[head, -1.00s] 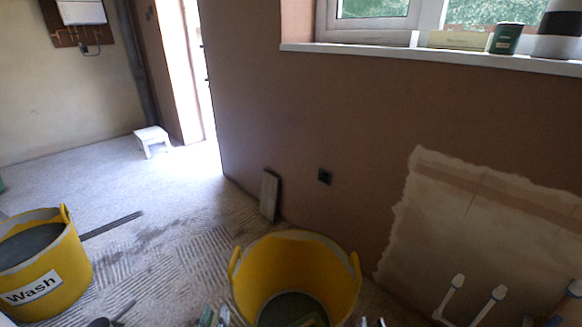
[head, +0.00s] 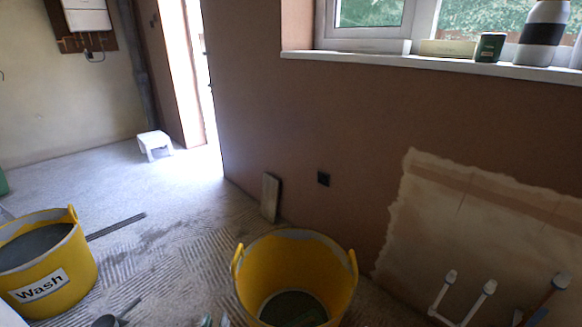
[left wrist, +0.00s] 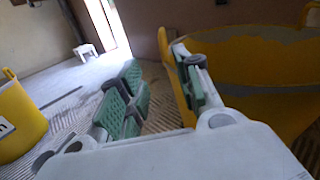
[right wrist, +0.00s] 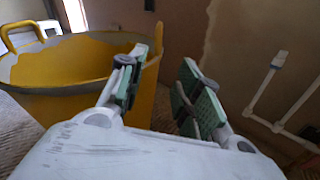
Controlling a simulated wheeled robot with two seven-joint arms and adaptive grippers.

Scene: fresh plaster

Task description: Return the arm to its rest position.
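My left gripper (head: 215,320) barely shows at the bottom edge of the head view, left of the yellow tub. In the left wrist view its green-padded fingers (left wrist: 158,75) stand apart with nothing between them, beside the tub (left wrist: 255,65). My right gripper is out of the head view. In the right wrist view its fingers (right wrist: 163,75) are also apart and empty, with the yellow tub (right wrist: 70,75) to their left and the wall behind. Most of both arms is hidden from the head view.
The yellow tub (head: 258,270) with grey contents stands near the brown wall (head: 330,110). A yellow "Wash" bucket (head: 75,268) stands at left. A scoop-like tool (head: 106,321) lies between them. White-capped pipes (head: 450,277) rise at right. A white step stool (head: 153,145) stands on open floor.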

